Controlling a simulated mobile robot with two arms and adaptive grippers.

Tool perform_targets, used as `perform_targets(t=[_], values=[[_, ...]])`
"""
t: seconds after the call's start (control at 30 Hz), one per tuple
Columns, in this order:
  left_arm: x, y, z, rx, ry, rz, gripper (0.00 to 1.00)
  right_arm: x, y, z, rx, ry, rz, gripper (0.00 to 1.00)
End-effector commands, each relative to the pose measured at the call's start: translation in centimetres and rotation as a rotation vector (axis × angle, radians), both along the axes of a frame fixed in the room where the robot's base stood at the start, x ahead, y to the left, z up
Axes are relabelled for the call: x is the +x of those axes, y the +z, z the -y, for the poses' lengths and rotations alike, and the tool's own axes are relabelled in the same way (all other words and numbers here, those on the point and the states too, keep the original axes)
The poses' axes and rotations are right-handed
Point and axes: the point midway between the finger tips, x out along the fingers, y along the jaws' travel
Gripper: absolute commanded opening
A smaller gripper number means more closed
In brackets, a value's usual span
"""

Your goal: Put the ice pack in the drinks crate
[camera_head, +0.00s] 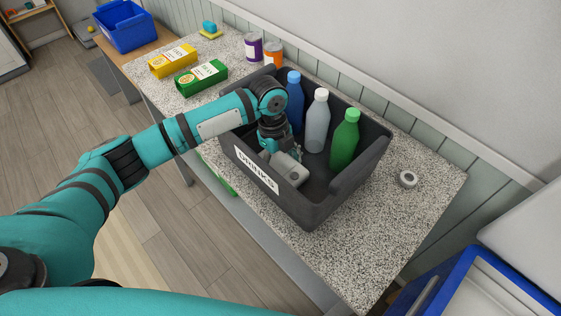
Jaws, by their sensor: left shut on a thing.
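The drinks crate (344,188) is a dark grey open box on the speckled counter, with a white label on its front wall. My left gripper (281,150) reaches down inside it, at the near left part. It is shut on a small light grey block, which appears to be the ice pack (291,172). The block is low in the crate, behind the label wall. Whether it touches the crate floor cannot be told. The gripper's fingertips are partly hidden. My right gripper is out of view.
Blue (294,100), grey (317,122) and green (344,140) bottles stand along the crate's far side.

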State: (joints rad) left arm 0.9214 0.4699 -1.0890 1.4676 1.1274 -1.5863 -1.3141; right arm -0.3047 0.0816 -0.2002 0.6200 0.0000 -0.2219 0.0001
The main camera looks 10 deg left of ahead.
Motion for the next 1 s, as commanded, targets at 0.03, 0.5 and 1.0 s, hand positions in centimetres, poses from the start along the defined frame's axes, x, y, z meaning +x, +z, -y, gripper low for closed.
perform_targets(t=[0.03,0.5,1.0], values=[[0.1,0.1,0.1,-0.002,0.000,0.003,0.32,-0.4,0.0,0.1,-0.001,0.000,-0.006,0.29],[0.0,-0.2,0.0,-0.001,0.000,0.001,0.91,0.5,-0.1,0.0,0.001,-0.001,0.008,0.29],[0.5,4.3,-0.5,-0.003,0.000,0.006,0.91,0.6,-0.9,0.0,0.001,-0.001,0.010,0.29]])
